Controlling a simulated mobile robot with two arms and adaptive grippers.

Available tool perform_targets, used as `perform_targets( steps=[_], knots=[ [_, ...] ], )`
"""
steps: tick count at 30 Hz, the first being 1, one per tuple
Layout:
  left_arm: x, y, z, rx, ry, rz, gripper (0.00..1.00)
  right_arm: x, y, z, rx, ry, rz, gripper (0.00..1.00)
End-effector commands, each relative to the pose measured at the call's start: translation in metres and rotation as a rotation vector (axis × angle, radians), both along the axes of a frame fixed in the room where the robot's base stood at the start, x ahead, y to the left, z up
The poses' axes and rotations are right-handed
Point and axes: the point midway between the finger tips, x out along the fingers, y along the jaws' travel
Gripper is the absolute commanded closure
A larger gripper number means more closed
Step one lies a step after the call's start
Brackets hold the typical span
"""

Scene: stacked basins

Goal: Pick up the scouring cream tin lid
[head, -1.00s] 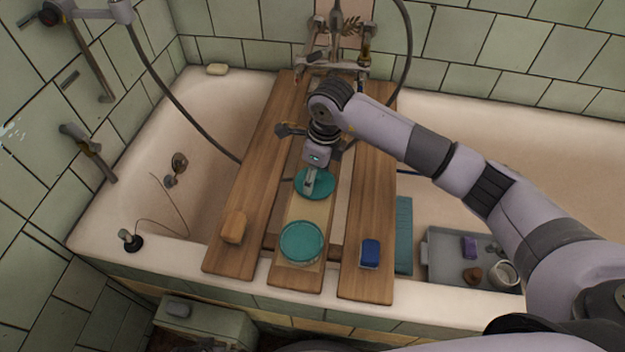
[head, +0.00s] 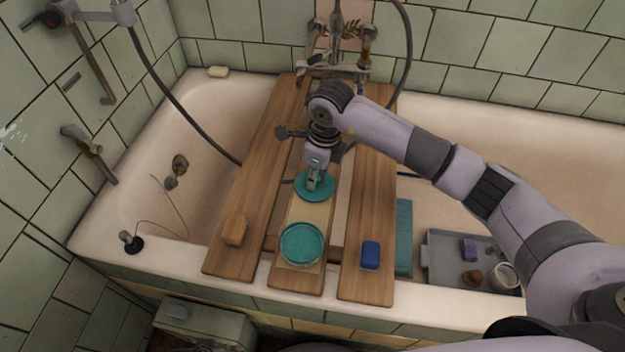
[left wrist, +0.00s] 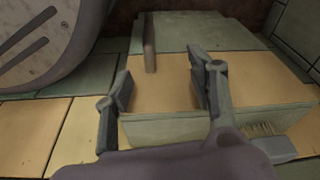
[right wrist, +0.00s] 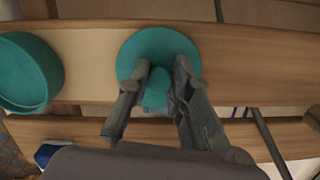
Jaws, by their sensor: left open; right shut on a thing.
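The teal scouring cream tin lid (head: 326,193) is a round disc with a raised knob, lying on the middle wooden board. It also shows in the right wrist view (right wrist: 146,46). My right gripper (head: 313,184) comes down on it from above, its fingers shut on the knob on either side. I cannot tell any gap between lid and board. A round teal tin (head: 302,244) sits nearer on the same board, apart from the lid; it also shows at the left of the right wrist view (right wrist: 28,72). My left gripper (left wrist: 160,78) is open and empty, outside the head view.
Wooden boards (head: 370,210) span the bathtub. A tan block (head: 234,230) lies on the left board and a blue block (head: 371,254) on the right one. A grey tray (head: 440,262) with small items stands at right. Taps are behind my right gripper.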

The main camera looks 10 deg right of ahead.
Motion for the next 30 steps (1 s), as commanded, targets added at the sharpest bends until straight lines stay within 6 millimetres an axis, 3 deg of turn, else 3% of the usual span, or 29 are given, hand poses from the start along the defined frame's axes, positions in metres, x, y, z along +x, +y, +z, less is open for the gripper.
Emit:
perform_targets(
  steps=[1,5,11,24,30],
  knots=[
    [0.000,0.000,-0.001,0.000,0.001,0.000,0.48,-0.004,-0.001,-0.007,-0.007,0.015,0.000,0.94],
    [-0.001,0.000,-0.001,-0.001,0.001,0.000,0.48,-0.004,-0.002,-0.004,-0.007,0.015,0.000,0.94],
    [-0.008,0.001,-0.006,0.001,0.013,0.000,0.48,-0.002,-0.001,0.021,-0.005,0.007,0.001,0.94],
    [-0.024,-0.001,-0.031,0.008,0.021,-0.005,0.48,0.000,-0.001,0.135,-0.002,-0.002,0.000,0.94],
    [-0.031,0.001,-0.039,0.009,0.026,-0.006,0.48,0.000,-0.001,0.174,-0.003,-0.001,-0.001,0.94]
  ],
)
